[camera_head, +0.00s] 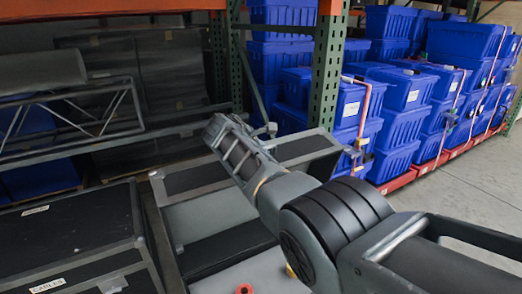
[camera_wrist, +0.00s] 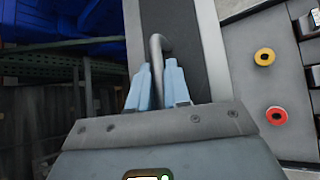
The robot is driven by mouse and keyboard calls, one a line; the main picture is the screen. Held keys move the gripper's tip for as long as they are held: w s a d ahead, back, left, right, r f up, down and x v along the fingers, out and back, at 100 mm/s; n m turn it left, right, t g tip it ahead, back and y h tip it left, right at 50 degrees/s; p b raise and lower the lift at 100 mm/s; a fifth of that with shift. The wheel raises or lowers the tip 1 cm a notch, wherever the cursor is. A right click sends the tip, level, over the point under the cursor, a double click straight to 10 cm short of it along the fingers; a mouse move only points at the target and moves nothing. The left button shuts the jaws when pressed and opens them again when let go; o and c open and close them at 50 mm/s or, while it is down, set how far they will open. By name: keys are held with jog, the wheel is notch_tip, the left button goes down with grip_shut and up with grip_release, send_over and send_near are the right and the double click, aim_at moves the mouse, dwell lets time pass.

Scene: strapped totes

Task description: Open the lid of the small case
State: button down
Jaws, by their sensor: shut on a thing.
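My gripper (camera_wrist: 158,82) has its two pale blue fingers closed around a bent grey handle (camera_wrist: 157,44) in the wrist view. The handle stands against a dark panel with light grey edging (camera_wrist: 205,45), which looks like part of the small case. In the head view my gripper (camera_head: 228,142) reaches over a grey-edged case with dark panels (camera_head: 205,178), and my arm covers much of it. The fingertips and their hold on the handle cannot be made out there. I cannot tell from these views how far the lid is raised.
A large black case with grey edges (camera_head: 65,235) stands close at the left. A red ring (camera_wrist: 277,115) and a yellow ring (camera_wrist: 265,57) lie on a pale surface beside the panel. Stacked blue totes (camera_head: 400,90) and a green rack post (camera_head: 327,70) stand behind. Open floor (camera_head: 470,190) shows at right.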

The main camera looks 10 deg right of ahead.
jog(key=shift+f, duration=0.2)
jog(key=c, duration=1.5)
grip_release()
jog(key=shift+o, duration=0.2)
jog(key=shift+s, duration=0.1)
jog(key=shift+s+a+r, duration=0.2)
jog(key=shift+a+r, duration=0.1)
jog(key=shift+r, duration=0.1)
jog(key=shift+p+v, duration=0.6)
jog(key=shift+v, duration=2.8)
